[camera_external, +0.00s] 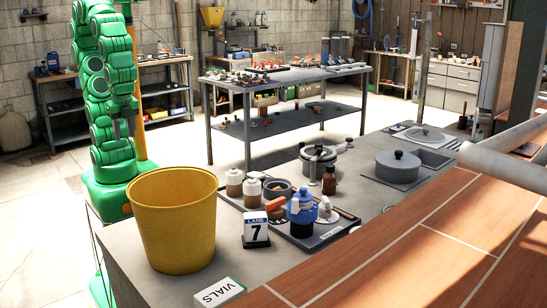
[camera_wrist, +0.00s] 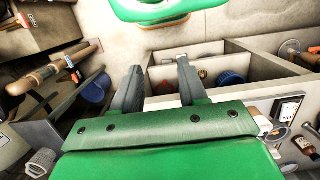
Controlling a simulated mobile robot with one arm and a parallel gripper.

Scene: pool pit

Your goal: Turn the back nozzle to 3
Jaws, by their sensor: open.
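I cannot pick out the back nozzle or a dial marked 3 with certainty. In the wrist view, a copper-brown, tube-shaped fitting (camera_wrist: 48,72) lies at the left, and a similar brown fitting (camera_wrist: 298,52) shows at the right edge; I cannot tell whether either is a nozzle. My gripper (camera_wrist: 157,75) is open, its two dark fingers apart with nothing between them.
Pots (camera_external: 398,168) sit further back. A grey table (camera_external: 285,77) with several small parts stands behind. Floor is clear between the table and left-hand shelf (camera_external: 62,100).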

